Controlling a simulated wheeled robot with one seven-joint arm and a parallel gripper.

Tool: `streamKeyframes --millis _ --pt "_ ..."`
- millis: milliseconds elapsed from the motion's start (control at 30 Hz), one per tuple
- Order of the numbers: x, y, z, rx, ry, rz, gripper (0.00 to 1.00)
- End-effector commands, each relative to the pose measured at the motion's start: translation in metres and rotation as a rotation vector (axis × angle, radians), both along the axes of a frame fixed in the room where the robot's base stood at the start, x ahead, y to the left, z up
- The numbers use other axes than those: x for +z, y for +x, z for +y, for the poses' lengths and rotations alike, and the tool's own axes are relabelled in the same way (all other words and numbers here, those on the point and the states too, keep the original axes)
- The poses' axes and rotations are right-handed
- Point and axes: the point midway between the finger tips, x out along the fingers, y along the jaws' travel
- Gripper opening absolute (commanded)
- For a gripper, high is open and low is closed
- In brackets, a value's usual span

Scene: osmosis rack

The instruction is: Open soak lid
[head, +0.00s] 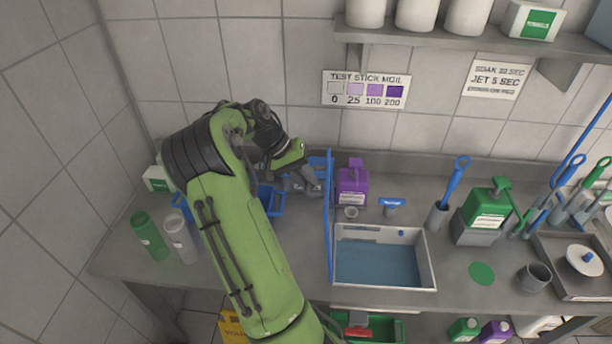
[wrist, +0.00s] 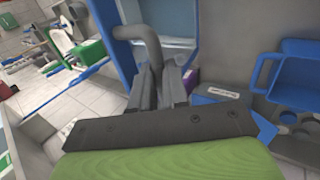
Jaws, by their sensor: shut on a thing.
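The blue soak lid (head: 329,225) stands about upright, seen nearly edge-on, along the left side of the white soak tub (head: 431,262). The tub is uncovered and blue liquid shows in it. My gripper (head: 303,180) is at the lid's left face, towards its far end. In the wrist view my gripper (wrist: 163,88) is shut on the grey bent handle (wrist: 143,36) of the blue lid (wrist: 122,29). The exact contact between fingers and handle is partly hidden.
A purple bottle (head: 353,187) and a small cup (head: 351,212) stand behind the tub. A blue caddy (head: 272,203) is left of the lid, partly behind my arm. Green (head: 150,236) and grey (head: 180,238) bottles stand at the counter's left. A shelf (head: 480,38) hangs above.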

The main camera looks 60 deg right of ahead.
Motion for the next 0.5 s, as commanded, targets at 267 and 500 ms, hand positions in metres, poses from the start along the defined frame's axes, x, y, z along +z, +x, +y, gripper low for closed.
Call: streamKeyframes --millis 267,500 --pt "-0.0065 -0.0013 0.0025 -0.002 0.01 0.02 0.0" --pt "-0.0066 -0.0016 0.0021 -0.003 0.009 0.02 0.2"
